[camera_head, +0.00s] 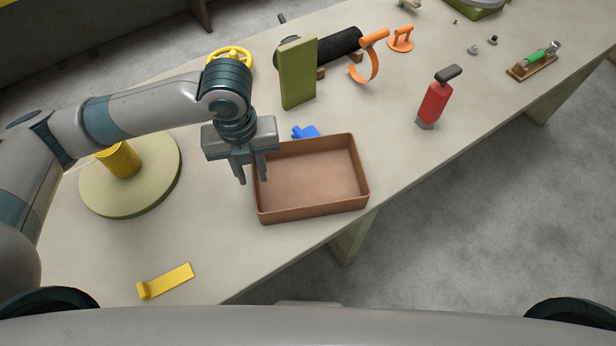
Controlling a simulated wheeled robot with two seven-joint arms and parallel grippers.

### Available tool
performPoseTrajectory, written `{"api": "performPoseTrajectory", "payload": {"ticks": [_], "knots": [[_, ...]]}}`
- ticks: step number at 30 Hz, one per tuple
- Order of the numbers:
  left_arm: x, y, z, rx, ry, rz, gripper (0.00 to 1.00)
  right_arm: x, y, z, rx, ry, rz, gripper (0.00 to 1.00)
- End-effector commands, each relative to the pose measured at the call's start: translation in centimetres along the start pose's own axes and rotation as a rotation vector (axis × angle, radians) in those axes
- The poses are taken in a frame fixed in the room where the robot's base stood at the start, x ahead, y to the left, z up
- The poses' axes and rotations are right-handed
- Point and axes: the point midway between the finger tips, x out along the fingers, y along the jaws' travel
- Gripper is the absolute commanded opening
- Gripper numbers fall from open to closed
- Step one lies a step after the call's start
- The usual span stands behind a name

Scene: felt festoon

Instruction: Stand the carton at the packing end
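The carton appears to be the brown, open-topped rectangular box (345,206), which stands upright and empty on the table near its front edge. My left gripper (252,180) points down at the box's left wall. Its two fingers are apart, one showing left of the wall and the other overlapping the wall's rim. I cannot tell whether either finger touches the box. Nothing shows held between the fingers. My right gripper is out of view. No marking shows which end of the table is the packing end.
A pale round disc (150,190) with a yellow coil (120,160) lies left. A green upright block (297,73) and a blue piece (305,132) are behind the box. A red bottle-like object (434,104) stands right. A yellow strip (168,281) lies in front. Bare table shows between.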

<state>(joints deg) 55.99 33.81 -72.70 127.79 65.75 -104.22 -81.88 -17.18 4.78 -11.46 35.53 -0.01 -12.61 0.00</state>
Motion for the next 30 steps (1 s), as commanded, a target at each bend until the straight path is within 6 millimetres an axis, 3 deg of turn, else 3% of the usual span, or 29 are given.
{"api": "performPoseTrajectory", "payload": {"ticks": [3,9,24,27,30], "knots": [[1.3,0.1,-0.1,-0.002,0.003,0.002,0.25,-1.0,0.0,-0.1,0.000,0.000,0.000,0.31],[3.3,0.1,0.0,0.000,0.001,0.001,0.25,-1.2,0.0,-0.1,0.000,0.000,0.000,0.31],[3.5,0.0,0.0,0.000,-0.001,-0.001,0.25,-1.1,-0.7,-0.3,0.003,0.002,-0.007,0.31],[3.5,0.0,0.0,0.000,-0.001,-0.001,0.01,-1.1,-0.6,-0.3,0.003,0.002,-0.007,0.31],[3.5,0.0,0.0,0.000,-0.001,-0.001,0.00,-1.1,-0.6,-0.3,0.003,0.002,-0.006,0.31]]}}
